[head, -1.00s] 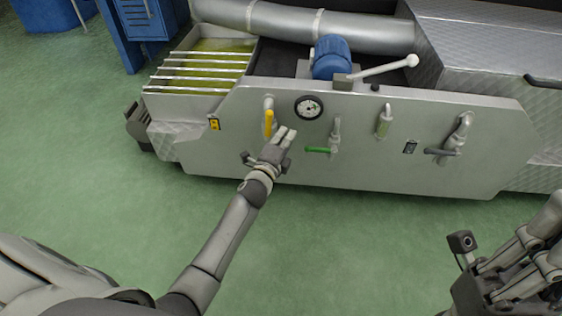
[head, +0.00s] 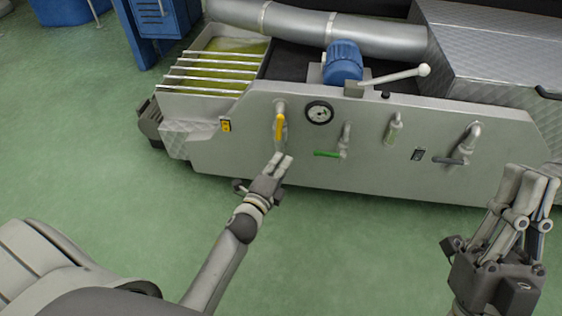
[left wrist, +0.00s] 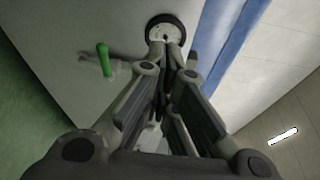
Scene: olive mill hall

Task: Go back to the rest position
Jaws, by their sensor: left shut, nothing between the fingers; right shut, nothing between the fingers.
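My left gripper (head: 280,163) is shut and empty in the head view. It is in front of the machine's grey panel, below the yellow-handled valve (head: 279,126). In the left wrist view its fingers (left wrist: 172,62) are closed together, with the round gauge (left wrist: 166,28) beyond the tips and the green valve handle (left wrist: 104,59) to the left. My right gripper (head: 532,178) is shut and empty at the right of the head view, its fingers pointing up. It overlaps the panel's right end in the picture. Neither gripper visibly holds anything.
The grey panel (head: 370,175) also carries the gauge (head: 319,112), a green-handled valve (head: 328,154), and a dark-handled valve (head: 450,160). A lever (head: 395,76) stands by the blue motor (head: 343,62). A barred tank (head: 205,77) is at the left. Green floor (head: 350,255) is open in front.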

